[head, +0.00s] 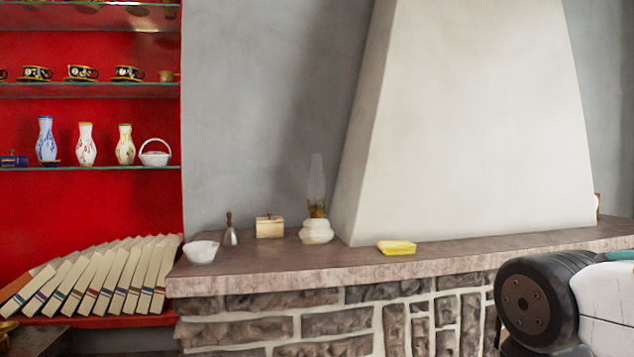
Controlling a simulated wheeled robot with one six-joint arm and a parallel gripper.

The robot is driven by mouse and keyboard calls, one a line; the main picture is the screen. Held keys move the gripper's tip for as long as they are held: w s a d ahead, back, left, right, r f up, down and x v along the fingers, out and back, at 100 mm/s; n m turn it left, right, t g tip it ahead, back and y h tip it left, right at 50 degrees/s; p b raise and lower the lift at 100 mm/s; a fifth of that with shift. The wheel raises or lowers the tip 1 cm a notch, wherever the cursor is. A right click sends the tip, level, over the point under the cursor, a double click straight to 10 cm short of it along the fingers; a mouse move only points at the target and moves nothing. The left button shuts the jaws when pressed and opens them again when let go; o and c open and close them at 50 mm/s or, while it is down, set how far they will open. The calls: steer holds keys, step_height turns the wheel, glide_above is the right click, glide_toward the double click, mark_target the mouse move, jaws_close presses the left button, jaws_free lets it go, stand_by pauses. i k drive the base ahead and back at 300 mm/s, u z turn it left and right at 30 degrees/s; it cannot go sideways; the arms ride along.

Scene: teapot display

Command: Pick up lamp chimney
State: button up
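The lamp chimney (316,180) is a clear, thin glass tube, faint against the grey wall. It stands upright on an oil lamp with a brass burner (317,209) and a white round base (316,231). The lamp is on the stone mantel ledge (450,247), just left of the white chimney hood. My arm shows at the lower right, well apart from the lamp. My gripper's fingers are not in view.
On the ledge are a white bowl (201,251), a small bell (230,234), a cream box (270,226) and a yellow sponge-like block (396,247). The sloping white hood (465,120) rises close to the lamp's right. Red shelves at left hold vases, cups and leaning books (100,277).

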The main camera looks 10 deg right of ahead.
mark_target(316, 188)
steer(key=k, duration=0.45)
steer(key=z, duration=0.9)
steer(key=i, duration=0.85)
steer(key=u, duration=0.7)
steer(key=i, duration=0.55)
steer(key=u, duration=0.6)
